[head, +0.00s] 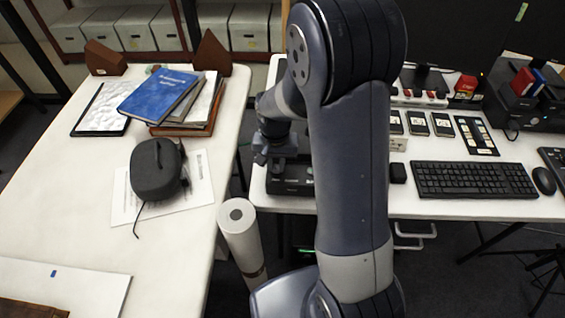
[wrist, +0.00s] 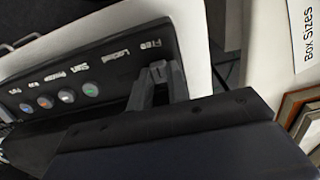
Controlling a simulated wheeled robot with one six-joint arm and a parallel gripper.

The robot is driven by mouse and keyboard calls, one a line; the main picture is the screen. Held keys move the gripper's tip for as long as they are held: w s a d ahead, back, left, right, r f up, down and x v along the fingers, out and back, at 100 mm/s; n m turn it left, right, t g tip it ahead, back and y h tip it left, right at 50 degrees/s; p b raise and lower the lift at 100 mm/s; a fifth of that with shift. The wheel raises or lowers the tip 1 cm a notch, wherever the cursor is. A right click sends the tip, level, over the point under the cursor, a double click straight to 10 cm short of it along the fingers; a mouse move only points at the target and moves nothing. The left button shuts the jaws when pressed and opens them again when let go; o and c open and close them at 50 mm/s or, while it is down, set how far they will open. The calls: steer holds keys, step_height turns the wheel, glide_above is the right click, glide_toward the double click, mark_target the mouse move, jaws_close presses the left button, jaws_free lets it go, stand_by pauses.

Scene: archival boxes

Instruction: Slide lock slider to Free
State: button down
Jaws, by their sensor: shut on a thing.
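The black device (head: 290,188) with the lock slider stands on the left end of the right-hand table. In the wrist view its black panel (wrist: 107,68) carries the labels Free and Locked, with several round buttons further left. My gripper (wrist: 158,72) is shut on the lock slider, just below these labels and nearer to Free than to Locked. The fingers mostly hide the slider, so its exact setting cannot be told. In the head view my gripper (head: 268,158) is at the device, small and partly hidden by my arm.
A keyboard (head: 475,179) and mouse (head: 543,181) lie right of my arm. A paper roll (head: 240,232) stands between the tables. The left table holds a dark case (head: 157,168) and stacked books (head: 160,95). A "Box Sizes" sheet (wrist: 303,35) shows in the wrist view.

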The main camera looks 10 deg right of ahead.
mark_target(275, 167)
steer(key=shift+a, duration=0.1)
steer(key=c, duration=1.3)
jaws_free()
steer(key=shift+a, duration=0.1)
step_height(275, 167, up, 11)
steer(key=shift+f, duration=0.1)
step_height(275, 167, down, 11)
steer(key=shift+r, duration=0.1)
steer(key=shift+d, duration=0.4)
steer(key=shift+s, duration=0.2)
